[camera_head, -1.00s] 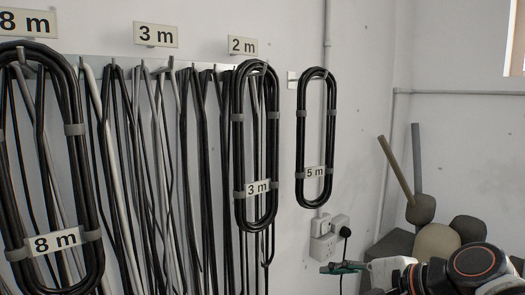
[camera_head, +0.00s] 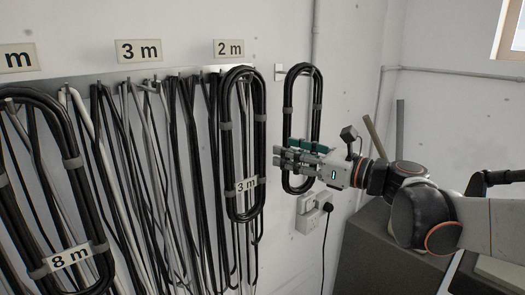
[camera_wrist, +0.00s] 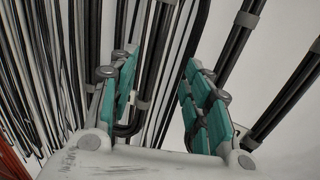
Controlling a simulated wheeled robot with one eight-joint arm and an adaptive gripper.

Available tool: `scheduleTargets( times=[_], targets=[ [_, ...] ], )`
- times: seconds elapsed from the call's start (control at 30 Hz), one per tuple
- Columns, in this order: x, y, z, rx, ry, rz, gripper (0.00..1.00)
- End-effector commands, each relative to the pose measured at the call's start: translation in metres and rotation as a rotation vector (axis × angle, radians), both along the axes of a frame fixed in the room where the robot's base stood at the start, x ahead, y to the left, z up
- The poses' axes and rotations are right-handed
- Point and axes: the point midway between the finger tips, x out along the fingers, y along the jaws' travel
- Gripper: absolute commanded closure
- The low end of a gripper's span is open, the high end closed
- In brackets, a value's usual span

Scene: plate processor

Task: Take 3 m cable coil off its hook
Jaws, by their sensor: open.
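The 3 m cable coil (camera_head: 228,150) is a long black loop with grey ties and a white "3 m" tag. It hangs upright on the rail, under the "2 m" sign (camera_head: 229,49). My gripper (camera_head: 282,158) is to its right and points left at it, level with its lower half; no grip shows. In the wrist view the teal-padded fingers (camera_wrist: 160,95) are spread apart. A black coil end (camera_wrist: 128,130) shows between or behind them; I cannot tell which coil it is or the exact depth.
The 5 m coil (camera_head: 288,100) hangs just right, partly hidden behind my gripper. The 8 m coil (camera_head: 76,185) hangs at the left. Several loose cables (camera_head: 150,170) crowd the rail (camera_head: 100,88). A wall socket (camera_head: 308,222) with a plug is below.

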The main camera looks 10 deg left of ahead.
Motion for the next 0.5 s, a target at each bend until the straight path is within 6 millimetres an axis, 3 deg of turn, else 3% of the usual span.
scheduleTargets(
  times=[0.1, 0.5],
  targets=[
    [0.009, 0.017, 0.001, -0.001, -0.001, 0.002, 0.55],
    [0.019, 0.044, -0.001, -0.002, -0.001, 0.002, 0.55]
  ],
)
